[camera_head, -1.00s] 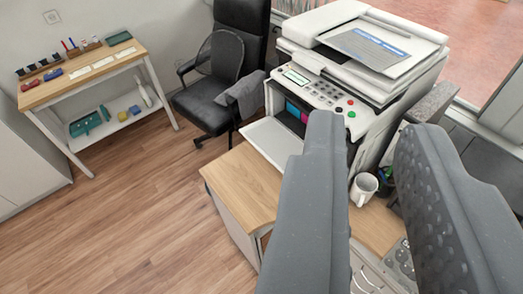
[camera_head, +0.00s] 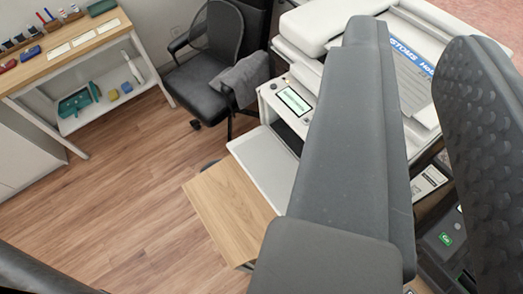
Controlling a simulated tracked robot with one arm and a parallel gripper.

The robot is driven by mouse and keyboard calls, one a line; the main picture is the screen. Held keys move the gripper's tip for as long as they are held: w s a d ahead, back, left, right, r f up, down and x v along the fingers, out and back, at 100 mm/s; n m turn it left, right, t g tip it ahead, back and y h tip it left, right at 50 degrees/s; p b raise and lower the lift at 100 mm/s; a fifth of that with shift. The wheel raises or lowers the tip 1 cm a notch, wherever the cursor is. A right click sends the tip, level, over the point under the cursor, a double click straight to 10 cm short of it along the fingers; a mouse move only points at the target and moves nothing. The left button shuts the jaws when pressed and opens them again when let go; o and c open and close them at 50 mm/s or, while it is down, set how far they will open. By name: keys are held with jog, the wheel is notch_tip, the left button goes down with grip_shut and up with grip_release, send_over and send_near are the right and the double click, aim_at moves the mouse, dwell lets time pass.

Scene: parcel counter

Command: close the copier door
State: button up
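The copier (camera_head: 303,30) is a large white machine at the upper right. Its door (camera_head: 262,170) is a white flap that lies open, folded down in front of a dark opening in the copier's front. The door's right part and most of the opening are hidden behind my left finger. My gripper (camera_head: 416,34) is open, with a wide gap between its two grey fingers and nothing held between them. In the picture the fingers reach over the copier, to the right of the door. I cannot tell whether they touch it.
A wooden top (camera_head: 225,205) lies below the door. A black office chair (camera_head: 205,80) with a grey cloth stands left of the copier. A wooden shelf table (camera_head: 70,45) stands at the upper left. The wood floor (camera_head: 120,195) between is clear.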

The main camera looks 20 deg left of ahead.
jog(key=shift+w+d+r, duration=0.1)
jog(key=shift+w, duration=0.15)
